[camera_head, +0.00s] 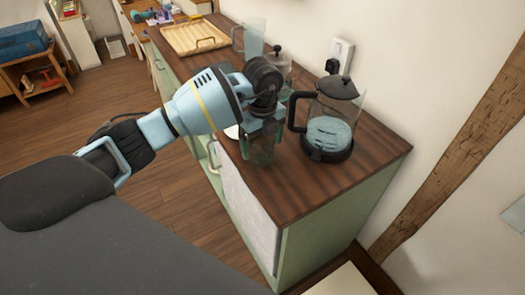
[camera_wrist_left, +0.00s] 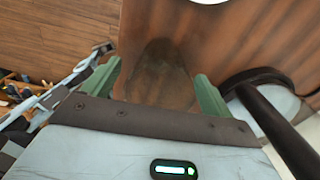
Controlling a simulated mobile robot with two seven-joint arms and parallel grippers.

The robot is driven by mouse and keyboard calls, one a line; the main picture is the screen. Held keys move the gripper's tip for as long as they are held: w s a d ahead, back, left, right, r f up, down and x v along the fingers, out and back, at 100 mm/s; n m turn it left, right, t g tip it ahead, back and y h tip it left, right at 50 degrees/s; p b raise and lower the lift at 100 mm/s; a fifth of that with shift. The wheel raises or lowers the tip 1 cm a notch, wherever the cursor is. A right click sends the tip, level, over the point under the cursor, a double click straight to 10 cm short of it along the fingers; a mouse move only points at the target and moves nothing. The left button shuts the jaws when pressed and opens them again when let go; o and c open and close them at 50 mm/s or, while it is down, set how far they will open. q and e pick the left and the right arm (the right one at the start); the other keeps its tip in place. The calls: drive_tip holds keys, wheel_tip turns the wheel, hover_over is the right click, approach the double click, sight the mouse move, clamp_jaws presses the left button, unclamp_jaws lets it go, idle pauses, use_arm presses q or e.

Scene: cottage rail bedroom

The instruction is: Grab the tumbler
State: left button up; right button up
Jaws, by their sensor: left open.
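The tumbler (camera_head: 262,155) looks like a see-through, dark-tinted glass on the wooden counter top, in the head view. My left gripper (camera_head: 263,133) is over it, with its fingers open on either side, and hides its upper part. In the left wrist view the tumbler (camera_wrist_left: 162,68) is a faint clear shape between the two green fingers of the gripper (camera_wrist_left: 158,92). I cannot tell whether either finger touches it. My right gripper is in neither view.
A glass kettle (camera_head: 329,133) with a black handle stands close to the right of the gripper. A white dish (camera_head: 232,132) lies to the left. A clear pitcher (camera_head: 252,35) and a wooden tray (camera_head: 190,38) are farther back. The counter's near right end (camera_head: 350,180) is bare.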

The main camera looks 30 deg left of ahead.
use_arm(q)
drive_tip(key=shift+c, duration=0.5)
drive_tip(key=c, duration=1.1)
drive_tip(key=shift+r, duration=0.15)
drive_tip(key=shift+r, duration=0.5)
drive_tip(key=s+d+r, duration=0.1)
drive_tip(key=s+d, duration=0.1)
drive_tip(key=s, duration=0.2)
drive_tip(key=s+d+r, duration=0.1)
drive_tip(key=s+d, duration=0.2)
drive_tip(key=s, duration=0.2)
drive_tip(key=s+d+r+p, duration=0.1)
drive_tip(key=s+d, duration=0.2)
drive_tip(key=s, duration=0.2)
drive_tip(key=shift+r, duration=0.4)
